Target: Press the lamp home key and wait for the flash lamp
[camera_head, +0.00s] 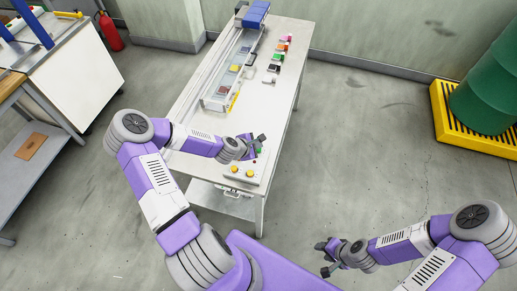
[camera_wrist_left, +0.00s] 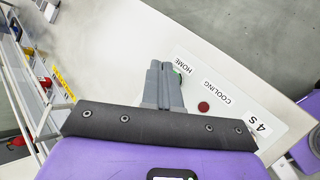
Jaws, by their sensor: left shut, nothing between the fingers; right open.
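My left gripper (camera_head: 262,143) is shut and empty over the near end of the white table (camera_head: 190,119). In the left wrist view its closed fingers (camera_wrist_left: 161,68) reach down beside a green key (camera_wrist_left: 179,69) and partly cover it. The label HOME (camera_wrist_left: 185,62) is printed next to that key. I cannot tell whether the fingers touch or press it. A dark red round piece (camera_wrist_left: 203,107) sits beside the label COOLING (camera_wrist_left: 217,92) and looks unlit. My right gripper (camera_head: 323,258) is open and empty over the floor at the lower right.
Yellow buttons (camera_head: 235,170) sit at the table's near edge. A green barrel (camera_head: 490,95) on a yellow pallet stands far right. The floor right of the table is clear.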

